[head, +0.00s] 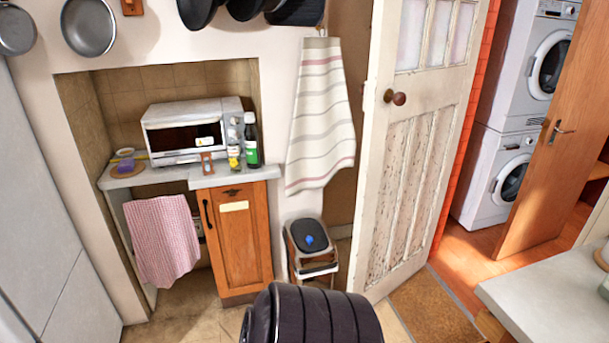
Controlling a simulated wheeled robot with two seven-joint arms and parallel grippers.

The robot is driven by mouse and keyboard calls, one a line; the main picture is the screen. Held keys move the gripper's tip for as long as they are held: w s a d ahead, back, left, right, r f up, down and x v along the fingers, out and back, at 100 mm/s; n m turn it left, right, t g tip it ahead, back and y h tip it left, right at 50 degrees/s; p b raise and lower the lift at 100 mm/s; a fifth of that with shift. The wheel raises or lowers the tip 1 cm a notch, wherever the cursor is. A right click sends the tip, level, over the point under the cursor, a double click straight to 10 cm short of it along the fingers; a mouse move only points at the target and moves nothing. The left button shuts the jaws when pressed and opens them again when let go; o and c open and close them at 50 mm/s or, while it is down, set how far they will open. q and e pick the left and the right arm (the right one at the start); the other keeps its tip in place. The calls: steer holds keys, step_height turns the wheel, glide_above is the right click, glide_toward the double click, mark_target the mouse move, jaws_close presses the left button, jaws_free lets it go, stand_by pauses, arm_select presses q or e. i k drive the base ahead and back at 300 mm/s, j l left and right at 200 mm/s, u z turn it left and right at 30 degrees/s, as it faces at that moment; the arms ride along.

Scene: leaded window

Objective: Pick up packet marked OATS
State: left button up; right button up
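I see no packet on which the word OATS can be read. On the grey counter (237,177) in the alcove, a dark bottle with a green label (251,142) and a small yellow-labelled container (234,157) stand at the right end. Their lettering is too small to read. Neither of my grippers is in view.
A toaster oven (172,133) sits on the counter above a wooden cupboard (240,250). A step stool (311,240) stands beside it. A worn white door (405,165) stands open near stacked washing machines (497,180). A pale worktop (555,295) is at lower right.

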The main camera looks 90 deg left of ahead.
mark_target(197, 216)
steer(key=u, duration=3.75)
